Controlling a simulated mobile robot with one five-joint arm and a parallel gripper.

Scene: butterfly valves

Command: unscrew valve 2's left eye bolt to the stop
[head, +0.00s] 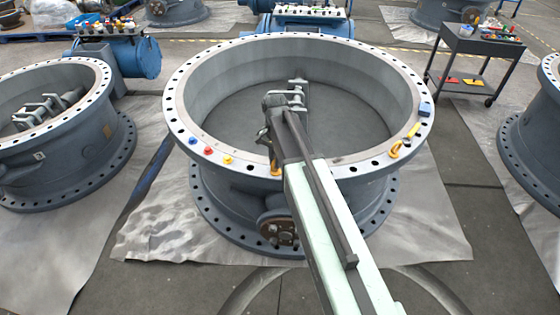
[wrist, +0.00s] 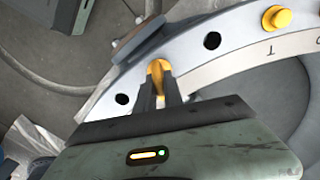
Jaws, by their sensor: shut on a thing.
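The large grey valve (head: 190,75) in the middle of the head view has a pale flange ring with bolt holes around its rim. Its left eye bolt (head: 275,168), yellow-orange, stands on the near rim just left of my arm. In the wrist view my gripper (wrist: 161,88) is shut on this eye bolt (wrist: 158,69), with the dark fingers on either side of its ring. The shank and thread are hidden, so I cannot tell how far it is screwed in. A second yellow eye bolt (head: 396,151) sits on the rim to the right of my arm.
Blue (head: 193,140), red (head: 207,149) and yellow (head: 227,159) caps stand on the rim left of the bolt. A yellow-handled tool (head: 413,130) and blue block (head: 425,109) lie on the right rim. Other valves stand left and right; a tool cart (head: 478,45) stands at back right.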

